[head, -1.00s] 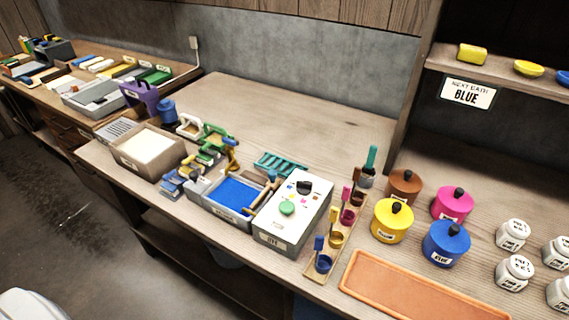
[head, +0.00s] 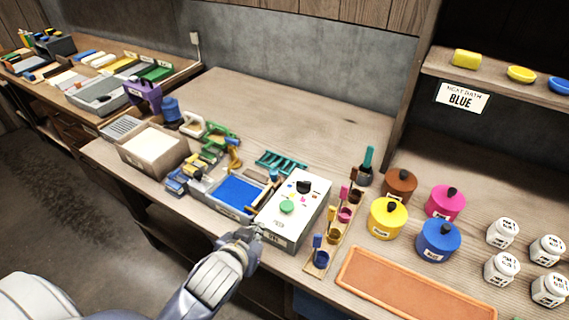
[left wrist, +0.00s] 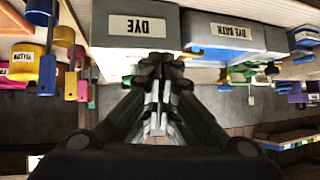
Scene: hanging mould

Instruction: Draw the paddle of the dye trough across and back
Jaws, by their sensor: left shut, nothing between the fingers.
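The dye trough (head: 212,203) is a grey tray of blue liquid on the bench, left of the white dye box (head: 283,236). A brown, handle-like bar, perhaps the paddle, lies along the trough's right side (head: 268,186); its far end is unclear. In the left wrist view, seen upside down, the trough's front (left wrist: 222,32) carries a DYE BATH label, beside the DYE-labelled box (left wrist: 135,28). My left gripper (head: 254,232) is shut and empty, in front of the dye box near its front left corner. It also shows in the left wrist view (left wrist: 160,62). My right gripper is out of view.
A wooden rack of small coloured cups (head: 333,235) stands right of the dye box, with lidded pots (head: 388,219) beyond. A terracotta tray (head: 412,287) lies at the front edge. A box of white material (head: 150,143) stands left.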

